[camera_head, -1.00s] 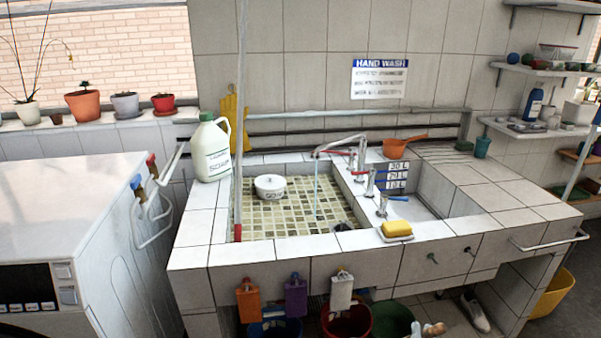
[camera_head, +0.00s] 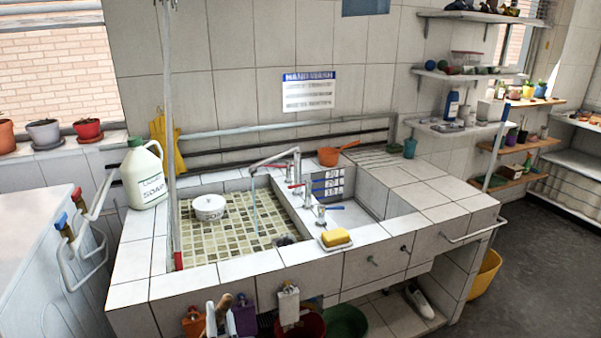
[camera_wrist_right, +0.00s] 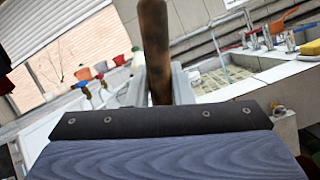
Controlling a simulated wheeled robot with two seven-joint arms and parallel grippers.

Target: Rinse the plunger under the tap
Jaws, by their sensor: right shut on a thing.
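The metal tap (camera_head: 275,160) arches over the tiled basin (camera_head: 230,237), and a thin stream of water (camera_head: 255,208) falls from it. My right gripper (camera_head: 221,316) is at the bottom edge of the head view, in front of the sink. It is shut on the plunger's brown wooden handle (camera_head: 222,306). In the right wrist view the handle (camera_wrist_right: 155,50) stands nearly upright between the fingers. The plunger's cup is not visible. My left gripper is not in view.
A white pot (camera_head: 209,207) sits in the basin. A soap jug (camera_head: 143,175) stands at the left rim and a yellow sponge (camera_head: 336,237) on the front rim. A vertical pole (camera_head: 170,110) rises at the basin's left.

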